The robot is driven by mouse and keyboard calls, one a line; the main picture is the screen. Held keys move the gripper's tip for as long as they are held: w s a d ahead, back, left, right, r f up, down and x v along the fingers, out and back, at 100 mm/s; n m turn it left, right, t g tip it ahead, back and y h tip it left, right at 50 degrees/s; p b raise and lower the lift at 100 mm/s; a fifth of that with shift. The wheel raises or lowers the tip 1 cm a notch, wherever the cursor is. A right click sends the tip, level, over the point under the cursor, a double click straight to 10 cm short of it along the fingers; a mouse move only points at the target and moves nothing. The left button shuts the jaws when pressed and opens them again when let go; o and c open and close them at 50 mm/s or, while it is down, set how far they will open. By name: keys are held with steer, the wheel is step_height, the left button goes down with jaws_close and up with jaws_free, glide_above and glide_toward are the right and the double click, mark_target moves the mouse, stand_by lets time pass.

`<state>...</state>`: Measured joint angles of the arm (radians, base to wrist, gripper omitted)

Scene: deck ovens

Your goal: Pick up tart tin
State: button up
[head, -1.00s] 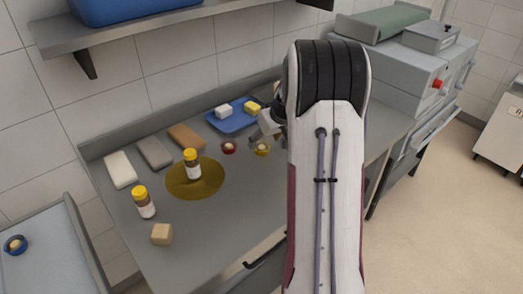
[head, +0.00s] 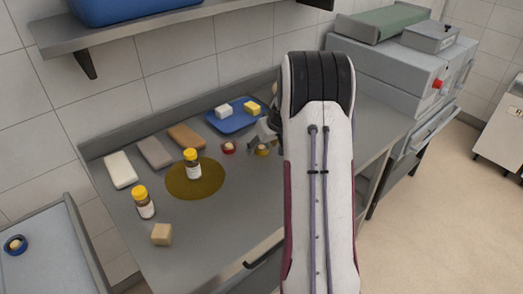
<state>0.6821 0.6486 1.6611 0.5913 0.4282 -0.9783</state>
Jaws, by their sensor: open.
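Several small round tins with a pale filling are in view. A yellow tin (head: 262,152) is on the steel worktop right under my gripper (head: 262,143). A red tin (head: 228,148) sits just left of it. A blue tin (head: 15,244) is far left, on a separate lower surface. My gripper is open and points down, its fingers close about the yellow tin. I cannot tell whether they touch it. My arm hides the worktop to the right and part of the gripper.
A blue tray (head: 230,122) with a white and a yellow block lies behind the tins. A yellow-capped jar (head: 192,165) stands on a round golden mat (head: 206,187); another jar (head: 144,203) and a beige cube (head: 162,235) are front left. Three bars lie along the back.

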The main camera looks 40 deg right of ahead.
steer(key=shift+f, duration=0.15)
stand_by(0.3)
steer(key=c, duration=1.2)
steer(key=shift+o, duration=0.2)
step_height(320, 180, up, 10)
